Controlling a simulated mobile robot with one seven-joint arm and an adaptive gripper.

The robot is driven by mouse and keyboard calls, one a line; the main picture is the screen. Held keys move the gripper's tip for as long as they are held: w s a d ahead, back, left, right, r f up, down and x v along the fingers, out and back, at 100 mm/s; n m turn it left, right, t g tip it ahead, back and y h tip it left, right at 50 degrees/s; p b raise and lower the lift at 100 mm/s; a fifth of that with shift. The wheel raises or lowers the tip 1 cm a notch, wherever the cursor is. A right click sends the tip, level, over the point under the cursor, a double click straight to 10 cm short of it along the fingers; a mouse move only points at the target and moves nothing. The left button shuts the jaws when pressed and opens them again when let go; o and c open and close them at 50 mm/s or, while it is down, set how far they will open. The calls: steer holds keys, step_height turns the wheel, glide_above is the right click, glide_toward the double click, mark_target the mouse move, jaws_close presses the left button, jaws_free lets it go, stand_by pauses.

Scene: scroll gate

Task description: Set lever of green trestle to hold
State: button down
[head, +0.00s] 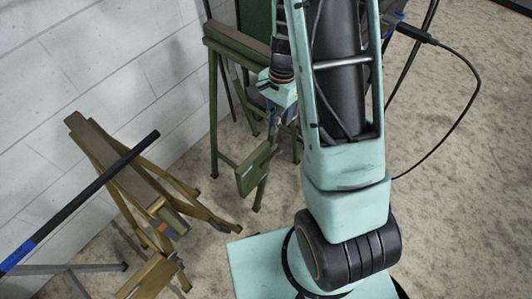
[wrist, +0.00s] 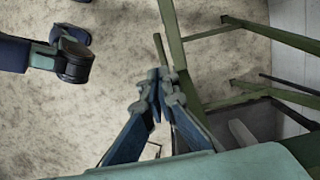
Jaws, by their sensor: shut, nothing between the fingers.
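The green trestle (head: 213,115) stands against the wall in the head view, left of my arm. A green plate (head: 257,168) hangs low on its near side. In the wrist view its green legs and bars (wrist: 235,101) fill the right side. My gripper (head: 273,127) is in front of the trestle, above the plate. In the wrist view my gripper (wrist: 157,79) is shut and empty, its fingertips together. A thin olive bar (wrist: 162,52) shows just beyond the tips; I cannot tell whether they touch. I cannot make out the lever or its setting for certain.
A yellow-brown trestle (head: 135,178) stands at the left by the white block wall (head: 90,60). A black pole with a blue band (head: 85,200) crosses in front of it. A black cable (head: 470,100) loops at the right.

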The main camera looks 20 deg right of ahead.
mark_target(267, 160)
steer(key=f+b, duration=0.1)
steer(key=f, duration=0.3)
steer(key=s+a+f+b, duration=0.1)
steer(key=f+b, duration=0.1)
steer(key=f, duration=0.3)
steer(key=f+b, duration=0.1)
steer(key=f, duration=0.3)
steer(key=shift+s+a+f+b, duration=0.15)
steer(key=shift+a+f+b, duration=0.15)
steer(key=shift+a+f, duration=0.1)
